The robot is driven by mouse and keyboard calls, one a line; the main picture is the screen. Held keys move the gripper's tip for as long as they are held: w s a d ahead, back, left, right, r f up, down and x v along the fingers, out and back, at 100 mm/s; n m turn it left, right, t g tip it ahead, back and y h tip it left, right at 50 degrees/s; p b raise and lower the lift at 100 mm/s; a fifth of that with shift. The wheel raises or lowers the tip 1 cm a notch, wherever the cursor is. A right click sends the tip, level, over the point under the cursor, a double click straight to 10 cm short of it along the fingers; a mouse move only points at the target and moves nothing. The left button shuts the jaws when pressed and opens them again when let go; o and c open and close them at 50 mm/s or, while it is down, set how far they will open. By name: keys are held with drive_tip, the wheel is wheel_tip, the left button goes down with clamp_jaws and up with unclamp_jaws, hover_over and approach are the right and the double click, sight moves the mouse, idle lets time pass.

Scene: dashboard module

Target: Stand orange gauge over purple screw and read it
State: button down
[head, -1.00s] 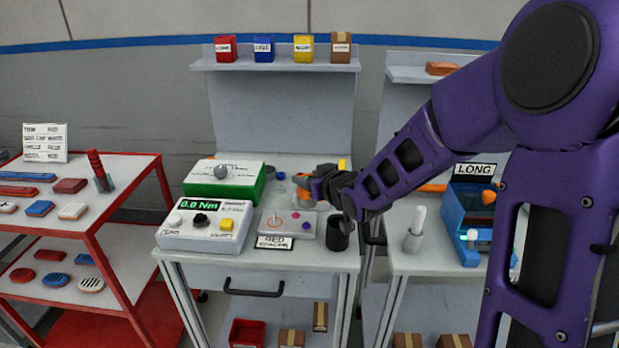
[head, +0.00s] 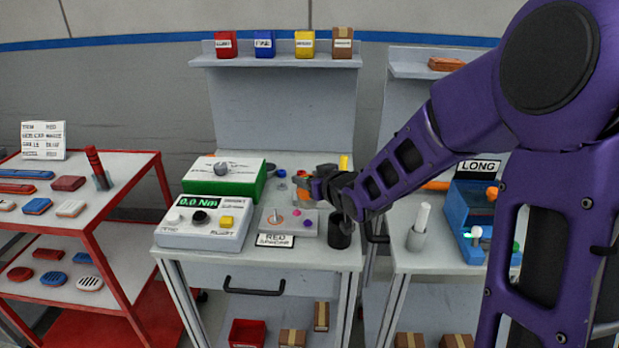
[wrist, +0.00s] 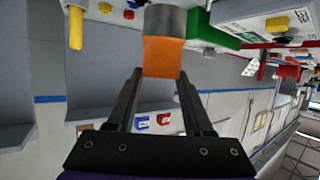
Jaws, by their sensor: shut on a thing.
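My gripper (wrist: 160,78) is shut on the orange gauge (wrist: 163,57). The gauge is an orange block with a grey round end pointing away from the fingers. In the head view my gripper (head: 308,187) is above the back of the grey screw plate (head: 265,228), and the gauge is small and partly hidden there. The purple screw (head: 307,224) is at the right of that plate, in front of my gripper and not covered by the gauge. The gauge's reading cannot be made out.
A black cup (head: 340,232) stands right of the plate. The torque meter (head: 203,222), showing 0.0 Nm, and a green box (head: 223,178) are to the left. A yellow post (head: 344,163) stands behind my gripper. A red cart (head: 110,215) is farther left.

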sight(312, 204)
drive_tip(key=shift+f+b, duration=2.55)
drive_tip(key=shift+f, duration=0.5)
drive_tip(key=shift+f, duration=0.45)
drive_tip(key=shift+c, duration=1)
unclamp_jaws()
